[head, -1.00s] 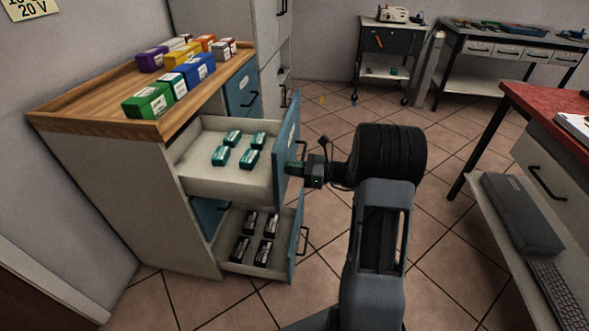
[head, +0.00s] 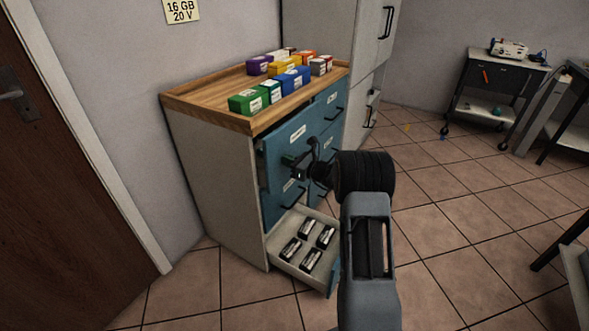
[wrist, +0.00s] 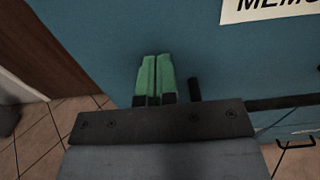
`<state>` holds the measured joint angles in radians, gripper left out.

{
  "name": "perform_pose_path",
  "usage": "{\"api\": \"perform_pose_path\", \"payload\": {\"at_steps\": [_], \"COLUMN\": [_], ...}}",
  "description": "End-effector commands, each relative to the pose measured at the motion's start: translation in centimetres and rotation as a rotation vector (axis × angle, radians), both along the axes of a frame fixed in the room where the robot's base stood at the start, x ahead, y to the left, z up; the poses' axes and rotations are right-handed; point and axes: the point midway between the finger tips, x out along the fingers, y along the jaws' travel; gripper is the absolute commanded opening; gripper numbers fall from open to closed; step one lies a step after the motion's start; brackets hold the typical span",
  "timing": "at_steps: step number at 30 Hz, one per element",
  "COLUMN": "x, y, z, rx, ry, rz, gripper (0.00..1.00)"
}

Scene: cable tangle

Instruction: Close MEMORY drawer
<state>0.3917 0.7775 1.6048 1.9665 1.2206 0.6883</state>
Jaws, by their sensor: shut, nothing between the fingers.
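The MEMORY drawer (head: 275,165) is the upper blue-fronted drawer on the left of the cabinet. Its front stands slightly proud of the cabinet face, almost flush, and its contents are hidden. Its white label, partly reading "MEMO", shows at the upper right of the wrist view (wrist: 270,8). My gripper (head: 288,160) is at this drawer front, below the label. In the wrist view its green fingertips (wrist: 155,60) are together, empty, and point at the blue panel. I cannot tell whether they touch it.
A lower drawer (head: 275,252) stands open with several black boxes in it. Several coloured boxes (head: 290,79) stand on the wooden top (head: 190,98). A brown door (head: 60,180) is at left, a cart (head: 495,85) at back right.

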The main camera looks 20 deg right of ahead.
Motion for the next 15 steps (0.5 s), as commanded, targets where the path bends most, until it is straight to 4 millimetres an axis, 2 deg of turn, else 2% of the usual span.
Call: {"api": "perform_pose_path", "payload": {"at_steps": [6, 15], "x": [2.3, 3.4], "y": [1.7, 2.7], "z": [-0.1, 0.0], "rx": [-0.001, 0.000], "ry": [-0.001, 0.000], "rz": [0.000, 0.000], "gripper": [0.00, 0.00]}}
